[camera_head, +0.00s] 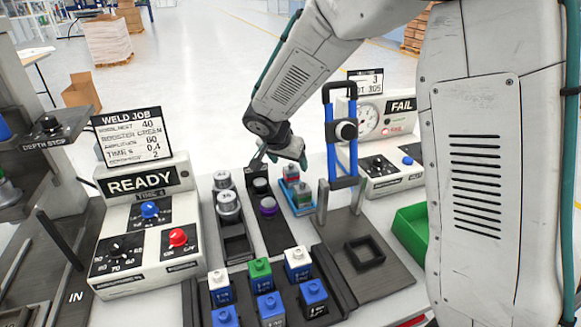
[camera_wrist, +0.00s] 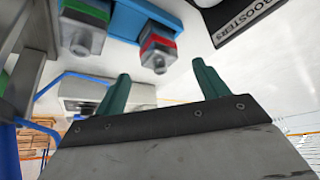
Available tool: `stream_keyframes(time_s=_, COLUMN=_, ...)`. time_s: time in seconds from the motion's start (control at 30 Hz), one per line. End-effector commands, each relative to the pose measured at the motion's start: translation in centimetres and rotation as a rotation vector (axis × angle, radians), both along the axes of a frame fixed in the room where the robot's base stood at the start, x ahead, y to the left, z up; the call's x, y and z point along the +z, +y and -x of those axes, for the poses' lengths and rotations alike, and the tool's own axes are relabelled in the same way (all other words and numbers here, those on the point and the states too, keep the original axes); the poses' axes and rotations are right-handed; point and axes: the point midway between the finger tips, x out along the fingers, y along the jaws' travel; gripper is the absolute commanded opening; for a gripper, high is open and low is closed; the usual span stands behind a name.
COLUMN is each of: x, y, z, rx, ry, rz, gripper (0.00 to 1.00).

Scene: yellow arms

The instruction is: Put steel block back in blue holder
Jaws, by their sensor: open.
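The blue holder (camera_head: 305,211) is a small tray right of the table's middle. A steel block with a red band (camera_head: 291,172) is at its far end, and a steel block with a green band (camera_head: 303,196) is at its near end. In the wrist view the red-banded block (camera_wrist: 157,50) and green-banded block (camera_wrist: 82,32) show against the blue holder (camera_wrist: 145,12). Whether each is fully seated is unclear. My gripper (camera_head: 281,160) is above and behind the holder's far end. Its teal fingers (camera_wrist: 162,88) are apart, with nothing visible between them.
A clamp with blue handle (camera_head: 341,130) stands right of the holder, over a plate with an empty square frame (camera_head: 365,252). Round steel parts (camera_head: 228,203) and a dark rack (camera_head: 238,247) are to the left. A front tray (camera_head: 335,285) holds several coloured blocks. A green bin (camera_head: 410,230) is right.

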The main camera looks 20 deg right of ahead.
Motion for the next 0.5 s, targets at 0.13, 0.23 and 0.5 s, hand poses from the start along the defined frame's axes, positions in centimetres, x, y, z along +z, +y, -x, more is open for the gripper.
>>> stream_keyframes(time_s=0.13, x=3.1, y=1.3, z=1.2, rx=0.001, ry=-0.004, rz=-0.001, gripper=0.73)
stream_keyframes(time_s=0.23, x=4.7, y=1.9, z=1.9, rx=0.001, ry=-0.003, rz=-0.001, gripper=0.73)
stream_keyframes(time_s=0.5, x=7.0, y=2.8, z=2.9, rx=0.0, ry=0.0, rz=0.0, gripper=0.73)
